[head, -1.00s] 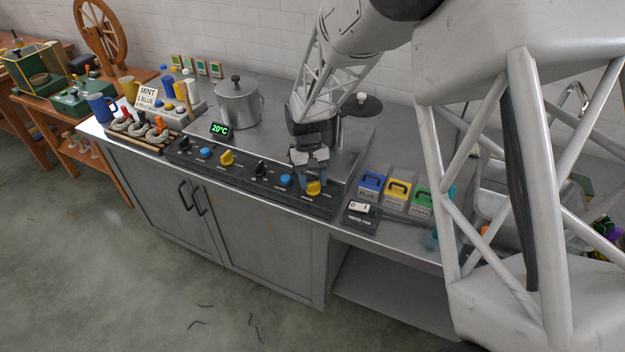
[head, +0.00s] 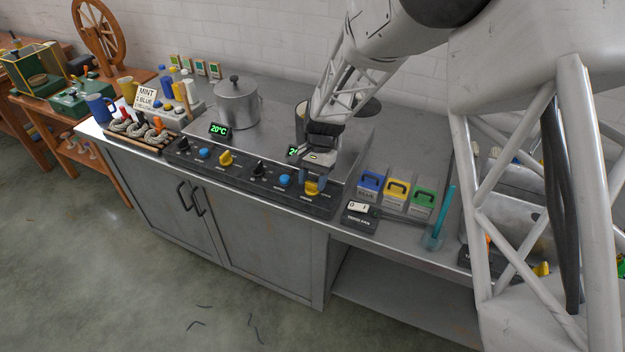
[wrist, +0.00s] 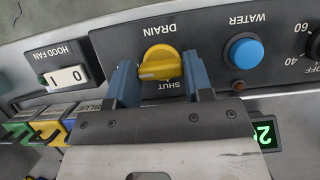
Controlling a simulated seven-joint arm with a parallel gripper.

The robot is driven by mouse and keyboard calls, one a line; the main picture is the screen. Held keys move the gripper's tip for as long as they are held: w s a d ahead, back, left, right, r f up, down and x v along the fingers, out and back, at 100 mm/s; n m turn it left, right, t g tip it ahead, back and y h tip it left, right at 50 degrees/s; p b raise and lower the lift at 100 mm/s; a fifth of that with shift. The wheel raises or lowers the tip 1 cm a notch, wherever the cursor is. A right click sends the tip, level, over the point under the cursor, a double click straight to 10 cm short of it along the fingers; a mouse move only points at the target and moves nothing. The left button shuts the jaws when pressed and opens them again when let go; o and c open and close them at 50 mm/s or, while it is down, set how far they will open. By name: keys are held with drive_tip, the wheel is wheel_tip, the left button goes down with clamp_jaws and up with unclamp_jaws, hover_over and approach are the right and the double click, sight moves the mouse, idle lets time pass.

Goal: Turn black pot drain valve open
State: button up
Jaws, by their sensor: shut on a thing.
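The yellow drain knob (head: 313,188) is at the right end of the black control panel's right half. In the wrist view the knob (wrist: 160,63) sits below the upside-down label DRAIN, with SHUT printed on its other side. My gripper (head: 313,180) has its blue fingers on either side of the knob; in the wrist view my gripper (wrist: 160,80) is shut on it. The knob's ridge lies roughly sideways between the fingers. A dark pot (head: 299,120) stands behind my arm, mostly hidden.
A blue water button (wrist: 243,53) and a black dial (head: 258,171) are beside the knob. The hood fan switch (head: 358,208) and colored boxes (head: 397,190) stand to the right. A steel lidded pot (head: 237,103) is at left.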

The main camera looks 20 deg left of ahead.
idle(0.4)
drive_tip(key=o, duration=0.9)
drive_tip(key=shift+w+r, duration=0.1)
drive_tip(key=shift+v, duration=3.8)
drive_tip(key=shift+d+r, duration=0.1)
